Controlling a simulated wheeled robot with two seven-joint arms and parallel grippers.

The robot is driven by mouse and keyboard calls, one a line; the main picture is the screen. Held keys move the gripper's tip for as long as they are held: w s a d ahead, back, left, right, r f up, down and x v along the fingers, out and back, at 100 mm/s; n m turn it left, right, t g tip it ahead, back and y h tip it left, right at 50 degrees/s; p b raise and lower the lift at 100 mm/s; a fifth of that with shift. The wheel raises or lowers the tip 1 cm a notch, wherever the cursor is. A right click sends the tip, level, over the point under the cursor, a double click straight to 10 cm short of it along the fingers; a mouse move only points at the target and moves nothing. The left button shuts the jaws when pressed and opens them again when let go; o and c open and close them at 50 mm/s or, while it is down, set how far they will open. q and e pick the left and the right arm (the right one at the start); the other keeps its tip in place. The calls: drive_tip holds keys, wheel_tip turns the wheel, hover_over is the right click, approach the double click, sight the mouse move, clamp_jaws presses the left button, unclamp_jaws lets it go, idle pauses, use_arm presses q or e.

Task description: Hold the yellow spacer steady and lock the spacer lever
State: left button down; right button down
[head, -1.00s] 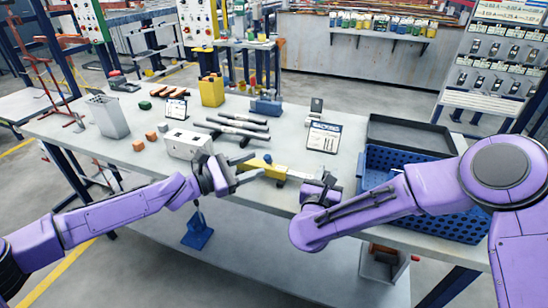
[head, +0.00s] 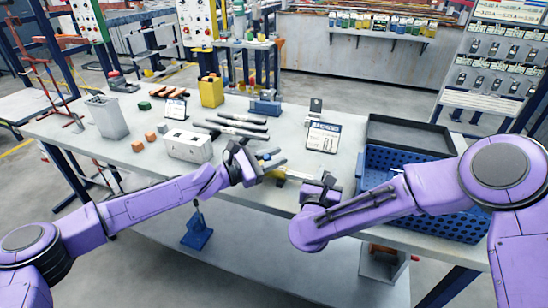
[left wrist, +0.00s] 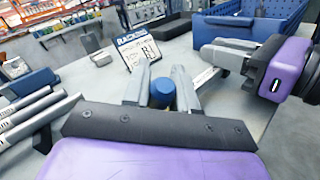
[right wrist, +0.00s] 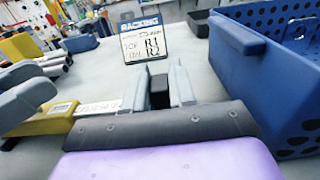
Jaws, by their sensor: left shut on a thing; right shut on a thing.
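The yellow spacer (head: 279,174) lies at the table's near edge, partly hidden behind my left gripper. It shows better in the right wrist view (right wrist: 48,122), with a pale labelled bar (right wrist: 97,108) running from it toward my right gripper. A blue cylindrical knob (left wrist: 161,93) stands between the fingers of my left gripper (head: 275,161), which is shut on it. My right gripper (head: 329,182) is shut on a small black block (right wrist: 160,91) beyond the bar's right end. Whether the block joins the bar is hidden. I cannot tell the lever's position.
A racking sign (head: 322,137) stands behind the right gripper. A blue perforated crate (head: 375,160) is close on the right, with a black tray (head: 410,133) behind it. Dark rods (head: 238,128) and a white box (head: 188,146) lie to the left.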

use_arm(q)
drive_tip(key=shift+s+a+f+m+t+h, duration=0.1)
drive_tip(key=shift+s+f+m+t+h, duration=0.1)
drive_tip(key=shift+m+h, duration=0.25)
drive_tip(key=shift+s+f+m+t+h, duration=0.1)
drive_tip(key=shift+s+m+t+h, duration=0.1)
drive_tip(key=shift+m+h, duration=0.25)
drive_tip(key=shift+s+a+m+h, duration=0.15)
drive_tip(key=shift+s+m+h, duration=0.1)
drive_tip(key=shift+m+h, duration=0.6)
drive_tip(key=c, duration=1)
unclamp_jaws()
drive_tip(key=r+v, duration=0.1)
drive_tip(key=v, duration=0.3)
drive_tip(key=r+v, duration=0.1)
drive_tip(key=v, duration=0.4)
drive_tip(key=a+r+v, duration=0.1)
drive_tip(key=v, duration=0.4)
drive_tip(key=shift+s+a+r, duration=0.15)
drive_tip(key=shift+s+a, duration=0.05)
drive_tip(key=shift+s, duration=0.15)
